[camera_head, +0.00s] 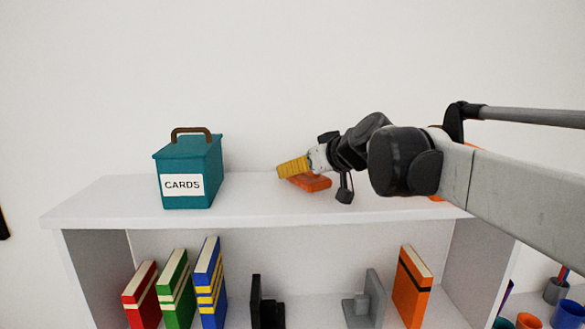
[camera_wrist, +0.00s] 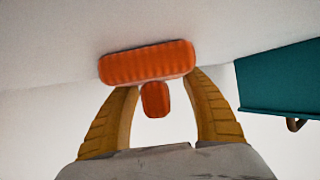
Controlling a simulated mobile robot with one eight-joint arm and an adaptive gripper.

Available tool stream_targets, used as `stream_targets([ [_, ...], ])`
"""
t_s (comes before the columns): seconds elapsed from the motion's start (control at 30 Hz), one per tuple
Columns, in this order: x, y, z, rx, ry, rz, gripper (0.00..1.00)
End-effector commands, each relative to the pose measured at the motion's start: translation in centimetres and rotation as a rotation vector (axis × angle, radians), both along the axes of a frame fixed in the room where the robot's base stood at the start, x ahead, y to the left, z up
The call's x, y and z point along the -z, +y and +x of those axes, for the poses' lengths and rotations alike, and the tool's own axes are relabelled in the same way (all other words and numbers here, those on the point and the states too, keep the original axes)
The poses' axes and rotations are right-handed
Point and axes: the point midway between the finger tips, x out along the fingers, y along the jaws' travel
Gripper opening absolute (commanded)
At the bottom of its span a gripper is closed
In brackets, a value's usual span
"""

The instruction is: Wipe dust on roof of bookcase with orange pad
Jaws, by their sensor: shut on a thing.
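The orange pad (camera_head: 310,183) is low over the white roof of the bookcase (camera_head: 110,205), right of its middle. I cannot tell whether it touches the roof. My gripper (camera_head: 290,169), with yellow fingers, is shut on the pad. In the wrist view the ribbed pad (camera_wrist: 147,62) lies across the fingertips, and its small orange grip (camera_wrist: 155,99) shows between the fingers. I cannot make out any dust on the visible part of the roof. My arm hides the right part of the roof.
A teal box (camera_head: 203,160) labelled CARDS, with a brown handle, stands on the roof left of my gripper; it also shows in the wrist view (camera_wrist: 282,78). Bare roof lies between them. Books (camera_head: 174,290) and bookends stand on the shelf below. A wall rises behind.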

Motion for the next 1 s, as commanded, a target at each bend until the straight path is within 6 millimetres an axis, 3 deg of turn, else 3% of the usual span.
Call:
stream_targets([
  [1.0,0.2,6.6,0.2,-0.003,0.002,-0.001,0.32],
])
